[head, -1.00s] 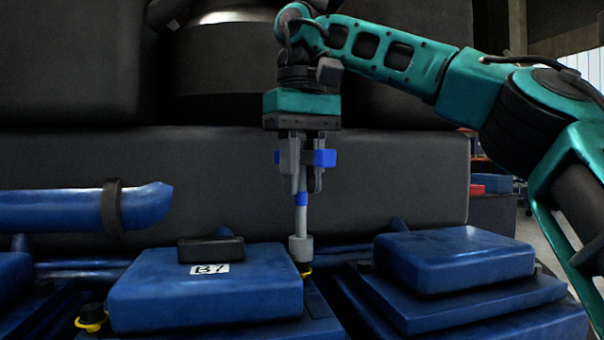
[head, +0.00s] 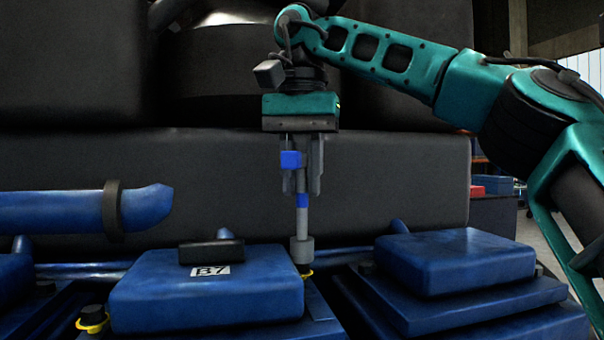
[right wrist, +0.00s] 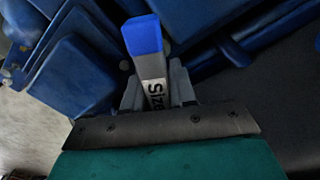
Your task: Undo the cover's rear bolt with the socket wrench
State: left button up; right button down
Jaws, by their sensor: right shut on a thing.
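My right gripper (head: 302,188) points straight down and is shut on the socket wrench (head: 302,222), a grey tool with blue parts. A yellow ring (head: 307,272) shows just below the socket; the rear bolt itself is hidden there. In the right wrist view the wrench's blue-tipped handle (right wrist: 143,36) with the lettering "Size" sticks out between the fingers. A front bolt (head: 92,313) with a yellow ring shows at the cover's front left. My left gripper is out of view.
A black block (head: 211,251) sits on the cover's back edge. Another blue cover (head: 455,262) stands to the right. A blue pipe (head: 60,210) runs at the left, and a dark engine wall (head: 400,185) rises behind the wrench.

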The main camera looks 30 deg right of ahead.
jog(key=m, duration=0.8)
jog(key=shift+m, duration=0.4)
jog(key=m, duration=0.4)
jog(key=shift+a+m, duration=0.1)
jog(key=shift+m, duration=1.9)
jog(key=shift+f, duration=0.1)
